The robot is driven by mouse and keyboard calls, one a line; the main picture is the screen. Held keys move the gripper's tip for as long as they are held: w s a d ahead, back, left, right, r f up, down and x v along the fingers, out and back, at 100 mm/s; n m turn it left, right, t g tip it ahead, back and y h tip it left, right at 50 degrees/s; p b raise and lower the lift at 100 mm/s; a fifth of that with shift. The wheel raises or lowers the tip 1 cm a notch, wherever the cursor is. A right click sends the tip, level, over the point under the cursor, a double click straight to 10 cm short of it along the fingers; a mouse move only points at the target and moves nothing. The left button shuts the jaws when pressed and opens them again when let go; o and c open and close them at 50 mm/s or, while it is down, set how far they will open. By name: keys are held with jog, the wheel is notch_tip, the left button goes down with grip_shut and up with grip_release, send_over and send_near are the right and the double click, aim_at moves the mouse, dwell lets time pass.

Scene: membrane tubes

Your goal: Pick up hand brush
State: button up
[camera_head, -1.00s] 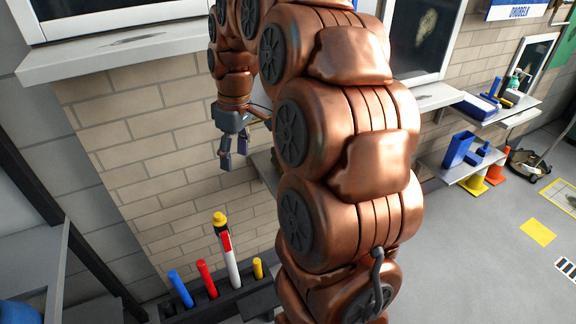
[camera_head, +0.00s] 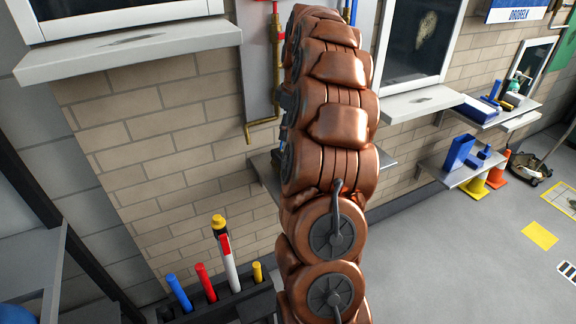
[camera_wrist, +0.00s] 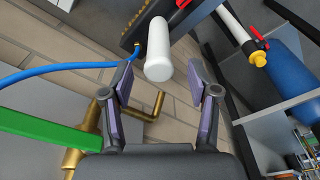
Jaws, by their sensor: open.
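I cannot pick out a hand brush for certain in either view. My gripper (camera_wrist: 161,74) shows in the wrist view with its two dark fingers wide apart and nothing held between them. A white rounded cylinder (camera_wrist: 158,62) appears between and beyond the fingertips; I cannot tell whether it is part of a brush or how far off it is. In the head view my arm hides the gripper. Small blue and yellow items (camera_head: 497,92) lie on the upper shelf at the right, too small to identify.
A dark rack (camera_head: 239,298) holds upright tubes, including a tall white tube (camera_head: 229,262). Brass piping (camera_head: 262,124) runs down the brick wall. In the wrist view, a blue hose (camera_wrist: 58,69), green bar (camera_wrist: 45,130) and blue cylinder (camera_wrist: 295,68) surround the gripper.

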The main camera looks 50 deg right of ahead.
jog(key=shift+w+a+f+p, duration=0.1)
jog(key=shift+f+p, duration=0.35)
jog(key=shift+f, duration=1.05)
jog(key=shift+w+f+p, duration=0.1)
jog(key=shift+f+p, duration=0.35)
jog(key=shift+f, duration=1)
jog(key=shift+c, duration=0.2)
grip_shut()
